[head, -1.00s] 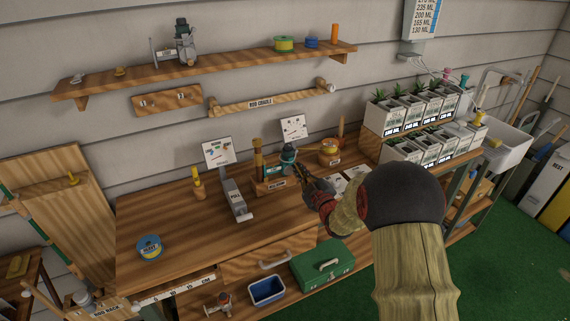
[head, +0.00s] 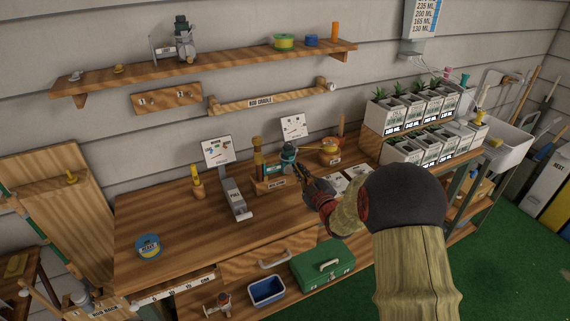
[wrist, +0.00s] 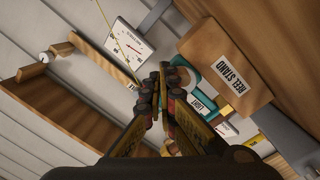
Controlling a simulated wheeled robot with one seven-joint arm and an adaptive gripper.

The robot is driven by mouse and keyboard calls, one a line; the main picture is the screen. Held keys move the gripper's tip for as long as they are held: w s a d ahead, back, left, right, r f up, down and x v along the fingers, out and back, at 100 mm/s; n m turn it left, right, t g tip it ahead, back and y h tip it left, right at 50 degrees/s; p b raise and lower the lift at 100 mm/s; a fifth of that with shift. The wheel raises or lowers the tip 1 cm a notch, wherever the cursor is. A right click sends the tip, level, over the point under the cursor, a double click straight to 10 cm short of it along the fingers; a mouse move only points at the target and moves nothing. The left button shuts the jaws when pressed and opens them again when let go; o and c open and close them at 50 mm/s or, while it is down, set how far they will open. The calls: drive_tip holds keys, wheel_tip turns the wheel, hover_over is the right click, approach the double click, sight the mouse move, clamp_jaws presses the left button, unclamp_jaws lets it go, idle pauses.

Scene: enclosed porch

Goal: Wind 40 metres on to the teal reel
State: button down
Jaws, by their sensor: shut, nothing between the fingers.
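The teal reel (head: 288,155) sits on the wooden reel stand (head: 270,184) at the middle of the bench. A thin yellow line (wrist: 113,32) runs down toward the fingers past a white dial card (wrist: 130,45). A yellow-orange spool (head: 330,147) stands on a wooden block to the right.
A grey "PULL" lever (head: 235,200) stands left of the reel stand. A blue-yellow "HEAVY" tin (head: 148,246) lies at the bench's left. Potted plants (head: 408,108) fill the right end. A green toolbox (head: 323,264) sits below. The left bench top is mostly clear.

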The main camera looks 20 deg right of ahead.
drive_tip(key=shift+a+f+b, duration=0.25)
drive_tip(key=shift+f+b, duration=0.45)
drive_tip(key=shift+b, duration=0.75)
idle(0.5)
